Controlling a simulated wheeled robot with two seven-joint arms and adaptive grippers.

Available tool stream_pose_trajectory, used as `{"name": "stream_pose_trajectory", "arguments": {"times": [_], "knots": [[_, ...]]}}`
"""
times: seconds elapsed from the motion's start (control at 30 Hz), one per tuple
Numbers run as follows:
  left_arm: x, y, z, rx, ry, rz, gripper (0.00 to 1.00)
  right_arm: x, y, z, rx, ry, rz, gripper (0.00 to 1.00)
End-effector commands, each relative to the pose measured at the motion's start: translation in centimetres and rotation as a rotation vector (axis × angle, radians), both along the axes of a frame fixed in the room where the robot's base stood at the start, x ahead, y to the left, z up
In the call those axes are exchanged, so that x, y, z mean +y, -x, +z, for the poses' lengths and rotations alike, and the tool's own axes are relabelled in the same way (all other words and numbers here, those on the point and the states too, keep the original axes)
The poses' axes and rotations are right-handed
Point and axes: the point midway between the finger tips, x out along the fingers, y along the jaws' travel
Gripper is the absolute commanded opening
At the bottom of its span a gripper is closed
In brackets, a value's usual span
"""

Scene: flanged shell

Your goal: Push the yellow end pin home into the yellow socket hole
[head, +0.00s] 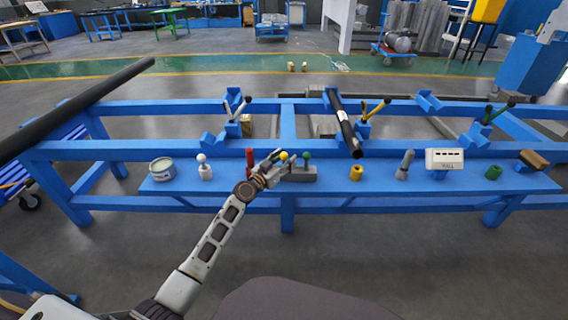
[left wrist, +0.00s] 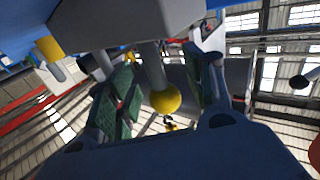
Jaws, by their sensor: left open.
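The yellow end pin (head: 284,155) has a round yellow ball head and stands in a grey block (head: 302,174) on the blue shelf. In the left wrist view the pin's ball (left wrist: 165,99) sits on a length of bare grey shaft that meets the block (left wrist: 125,22). The hole it enters is hidden, and no yellow marking shows around it. My left gripper (head: 275,158) is at the block. In the left wrist view its fingers (left wrist: 168,90) are open, one on each side of the pin, with gaps to the ball. My right gripper is not in view.
A green-headed pin (head: 306,155) stands close by in the same block. A red cylinder (head: 250,160), a white ball-topped piece (head: 204,168) and a tin (head: 162,169) are to the left. A yellow sleeve (head: 356,173) and a grey peg (head: 404,165) are to the right.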

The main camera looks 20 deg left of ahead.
Motion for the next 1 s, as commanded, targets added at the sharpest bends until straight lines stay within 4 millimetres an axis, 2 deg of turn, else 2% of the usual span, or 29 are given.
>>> {"name": "stream_pose_trajectory", "arguments": {"times": [0.43, 0.83, 1.0], "knots": [[0.03, 0.01, 0.00, 0.000, 0.000, 0.000, 0.51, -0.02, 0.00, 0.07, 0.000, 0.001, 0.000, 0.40], [0.03, 0.02, -0.01, 0.000, 0.000, 0.000, 0.00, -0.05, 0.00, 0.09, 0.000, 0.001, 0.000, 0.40], [0.04, 0.01, 0.06, -0.001, 0.000, 0.000, 0.00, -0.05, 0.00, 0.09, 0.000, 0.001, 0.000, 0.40]]}}
